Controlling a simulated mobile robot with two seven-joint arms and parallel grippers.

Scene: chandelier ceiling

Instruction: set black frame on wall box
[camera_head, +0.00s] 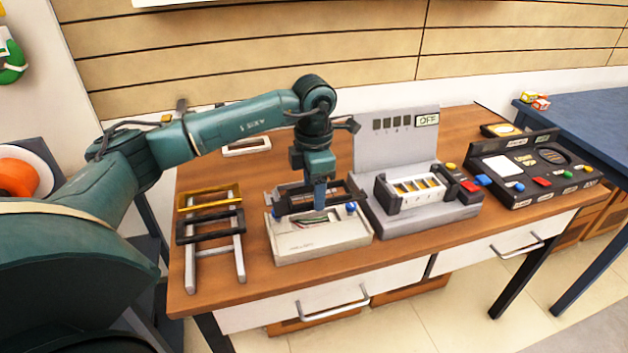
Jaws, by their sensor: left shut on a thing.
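My left gripper (319,192) reaches down from above and is shut on a black frame (288,204), an open rectangle. The frame lies over the top of the wall box (318,246), a pale box with wires showing in its opening and blue knobs at its sides. The frame looks roughly level; I cannot tell whether it touches the box. The gripper hides part of the frame and the opening. My right gripper is out of view.
A pale rack (240,262) to the left carries a gold frame (200,198) and another dark frame (208,227). A grey unit with an upright panel (396,148) stands close on the right. A black control panel (530,172) is farther right. The wooden table front (225,290) is clear.

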